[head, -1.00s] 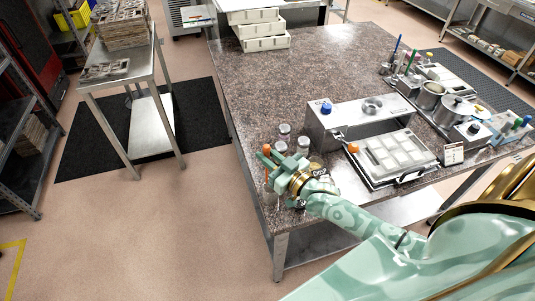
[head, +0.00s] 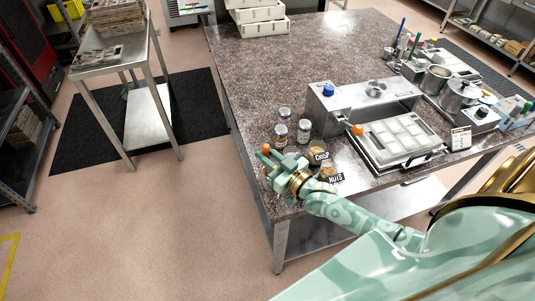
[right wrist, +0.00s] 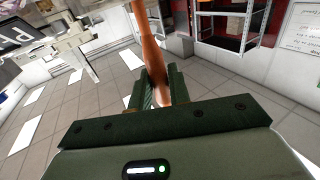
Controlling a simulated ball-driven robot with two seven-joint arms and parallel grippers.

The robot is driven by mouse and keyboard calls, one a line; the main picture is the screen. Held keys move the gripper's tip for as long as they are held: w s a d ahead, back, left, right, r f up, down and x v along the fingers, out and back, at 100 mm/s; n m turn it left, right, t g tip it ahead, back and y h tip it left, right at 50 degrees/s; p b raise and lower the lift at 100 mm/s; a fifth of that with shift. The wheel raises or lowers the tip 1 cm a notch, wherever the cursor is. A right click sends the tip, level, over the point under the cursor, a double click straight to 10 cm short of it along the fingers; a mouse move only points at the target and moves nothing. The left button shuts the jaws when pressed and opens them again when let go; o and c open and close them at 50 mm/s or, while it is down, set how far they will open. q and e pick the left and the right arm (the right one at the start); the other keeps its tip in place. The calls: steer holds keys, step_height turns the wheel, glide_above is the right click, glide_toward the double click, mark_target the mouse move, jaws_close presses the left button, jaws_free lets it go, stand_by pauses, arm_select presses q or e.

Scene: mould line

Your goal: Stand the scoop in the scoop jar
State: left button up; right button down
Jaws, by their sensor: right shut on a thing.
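My right gripper (head: 268,158) is at the near left corner of the stone-topped table, beside the small jars. It is shut on an orange-brown rod, which looks like the handle of the scoop (right wrist: 152,55). In the right wrist view the rod stands between the two green fingers. In the head view an orange tip (head: 266,147) shows above the fingers; the scoop's bowl is hard to make out. A holder with upright utensils (head: 399,45) stands at the table's far right; I cannot tell which vessel is the scoop jar. My left gripper is out of view.
Several lidded jars (head: 304,131) stand just right of the gripper. Containers labelled CHOP (head: 318,152) and NUTS (head: 328,173) sit close to my right wrist. A steel machine (head: 340,112) and a mould tray (head: 398,140) stand beyond. The table's middle back is clear.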

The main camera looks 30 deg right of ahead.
steer(key=c, duration=1.2)
jaws_free()
steer(key=shift+c, duration=0.2)
steer(key=shift+s, duration=0.15)
steer(key=v, duration=1.6)
